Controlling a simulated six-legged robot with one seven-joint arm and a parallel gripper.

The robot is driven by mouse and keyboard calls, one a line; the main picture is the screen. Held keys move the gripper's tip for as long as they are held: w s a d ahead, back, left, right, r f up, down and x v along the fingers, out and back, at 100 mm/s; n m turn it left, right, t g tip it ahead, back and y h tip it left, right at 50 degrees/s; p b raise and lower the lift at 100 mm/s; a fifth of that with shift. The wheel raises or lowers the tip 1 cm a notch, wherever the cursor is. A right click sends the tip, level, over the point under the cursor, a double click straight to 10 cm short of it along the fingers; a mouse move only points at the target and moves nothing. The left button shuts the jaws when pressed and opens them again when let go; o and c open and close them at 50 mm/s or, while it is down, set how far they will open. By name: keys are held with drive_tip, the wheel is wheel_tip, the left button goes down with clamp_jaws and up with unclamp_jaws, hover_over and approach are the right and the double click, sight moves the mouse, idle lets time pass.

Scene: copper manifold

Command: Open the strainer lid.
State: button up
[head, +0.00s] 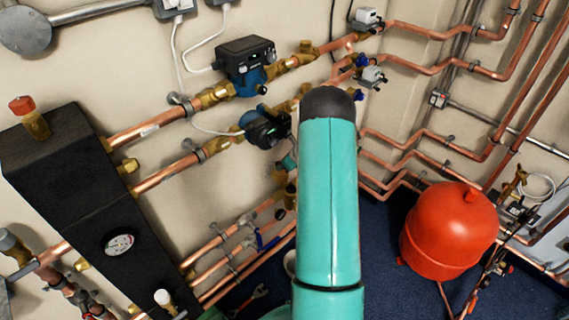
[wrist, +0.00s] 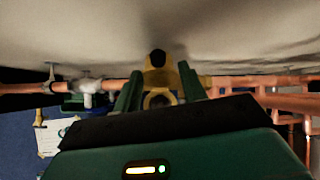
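In the wrist view a brass fitting (wrist: 157,77) sits on a horizontal copper pipe close to the wall. It has a dark round end at the top and a brass ring-shaped part (wrist: 159,100) lower down. It looks like the strainer, but I cannot tell which part is its lid. My gripper (wrist: 159,82) is open, with its two green fingers apart on either side of the fitting. No finger clearly touches it. In the head view my teal arm hides the gripper and the fitting.
Copper pipes run along the wall. A black box with a gauge (head: 119,244) stands at left, with pumps (head: 245,66) along the pipes. A red tank (head: 449,231) stands on the blue floor (head: 375,265) at right. The wrist view shows a white-handled valve (wrist: 88,88) left of my fingers.

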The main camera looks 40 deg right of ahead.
drive_tip(key=v, duration=1.3)
drive_tip(key=shift+s+r, duration=0.3)
